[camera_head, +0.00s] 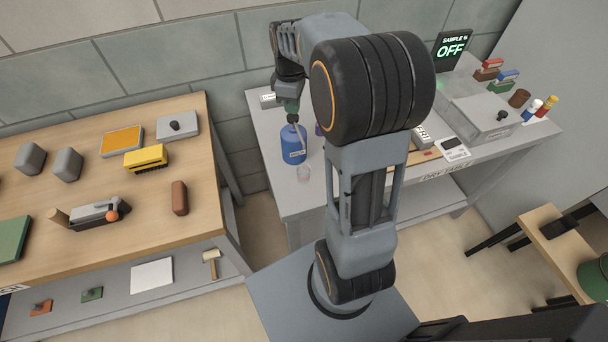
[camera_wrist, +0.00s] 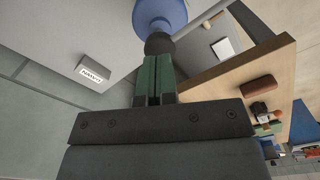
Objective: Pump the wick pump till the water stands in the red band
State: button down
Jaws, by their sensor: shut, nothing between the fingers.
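The wick pump is a blue bottle (camera_head: 293,148) with a pale spout, standing on the grey bench. In the wrist view its blue body (camera_wrist: 160,14) is at the top, with a dark round knob (camera_wrist: 159,43) nearest me. My gripper (camera_head: 292,118) is above the bottle, pointing down; its green fingers (camera_wrist: 155,60) are together and empty. The fingertips are at the knob; I cannot tell whether they touch.
The grey bench (camera_head: 300,205) runs right, partly hidden by my arm. A sign reading OFF (camera_head: 452,48) stands at its back, with a grey box (camera_head: 480,110) near it. A wooden table (camera_head: 140,225) at left holds a yellow block (camera_head: 146,159) and other objects.

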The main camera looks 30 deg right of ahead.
aim_at(293, 116)
jog(key=shift+f+b, duration=1)
jog(key=shift+f, duration=0.6)
jog(key=shift+r, duration=0.15)
jog(key=shift+r+p, duration=3)
jog(key=shift+r, duration=0.45)
